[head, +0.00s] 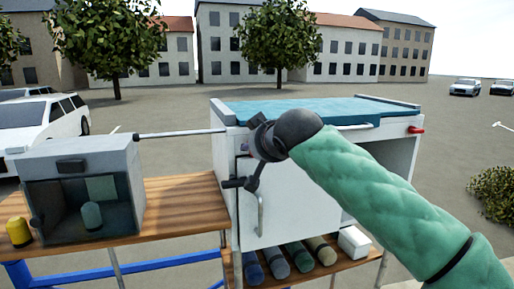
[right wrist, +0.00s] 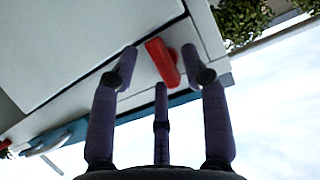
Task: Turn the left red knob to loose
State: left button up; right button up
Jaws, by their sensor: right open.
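A red knob (right wrist: 162,62), a short bar, sits near the corner of a pale cabinet (right wrist: 75,40) in the right wrist view. My right gripper (right wrist: 163,78) is open, with its dark fingers around this knob's place in the picture; I cannot tell whether they touch it. In the head view my right gripper (head: 246,152) is at the cabinet's (head: 285,205) upper left front corner and hides the knob there. Another red knob (head: 416,130) shows at the cabinet's right end. My left gripper is not in view.
A grey box (head: 125,160) with a dark glass front stands on a wooden shelf (head: 180,205) at left, beside a yellow canister (head: 18,232). A teal top (head: 300,108) covers the cabinet. Several rolls and a white box (head: 354,242) lie on the shelf below.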

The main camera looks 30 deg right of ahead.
jog(key=v, duration=1.1)
jog(key=shift+s, duration=0.3)
